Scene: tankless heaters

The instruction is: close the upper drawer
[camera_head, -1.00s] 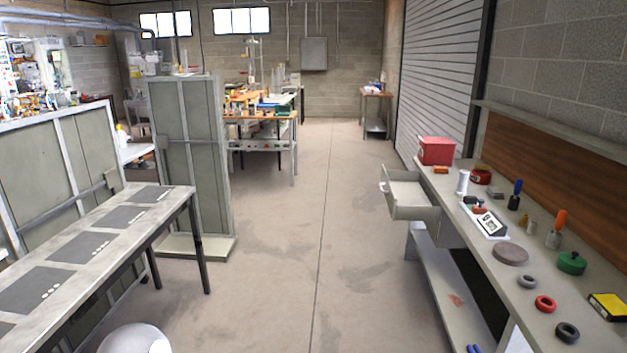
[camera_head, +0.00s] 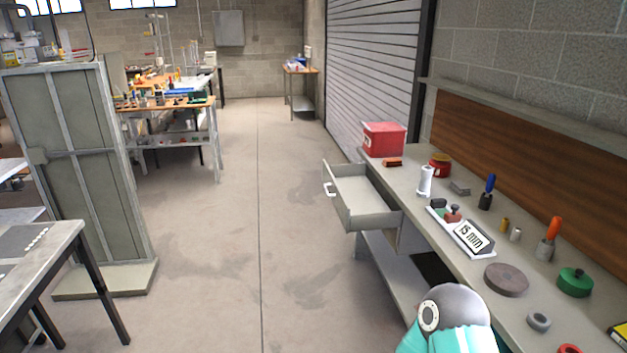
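The upper drawer (camera_head: 349,217) is a grey, empty-looking box pulled out to the left from under the right-hand workbench (camera_head: 468,259). Its front carries a small white handle (camera_head: 330,189) facing the aisle. A rounded grey and teal part of my own arm shows at the bottom, in front of the bench and nearer than the drawer. It is apart from the drawer. Neither gripper's fingers are in view.
The bench top holds a red box (camera_head: 384,139), a "15 mm" sign (camera_head: 474,238), a grey disc (camera_head: 506,280), a green object (camera_head: 574,282) and screwdrivers. A lower shelf (camera_head: 397,276) runs beneath. The concrete aisle (camera_head: 240,240) is clear. A table (camera_head: 50,255) and grey panel stand left.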

